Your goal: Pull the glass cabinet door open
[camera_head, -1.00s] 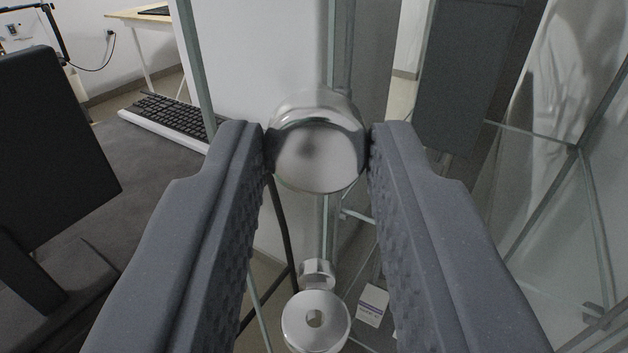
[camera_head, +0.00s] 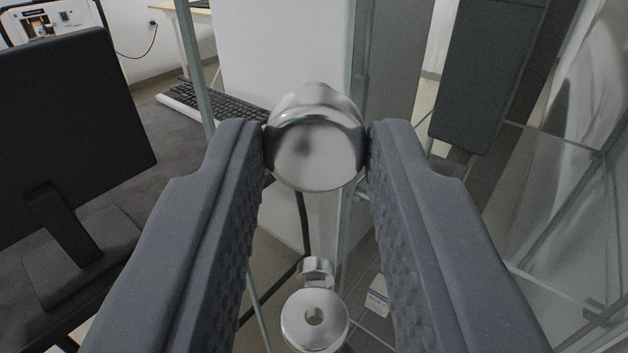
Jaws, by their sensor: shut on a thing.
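My gripper (camera_head: 316,150) is shut on the round silver door knob (camera_head: 315,158), with one dark grey ribbed finger on each side of it. The knob sits at the edge of the glass cabinet door (camera_head: 352,200), whose greenish glass edge runs up behind it. The glass cabinet (camera_head: 560,215) spreads to the right. The fingers hide parts of the door and of the lower cabinet.
A black monitor (camera_head: 70,130) stands on a dark desk (camera_head: 135,165) at the left, with a keyboard (camera_head: 225,106) behind. A dark grey panel (camera_head: 487,75) is at the upper right. A small white box (camera_head: 378,295) lies low inside the cabinet.

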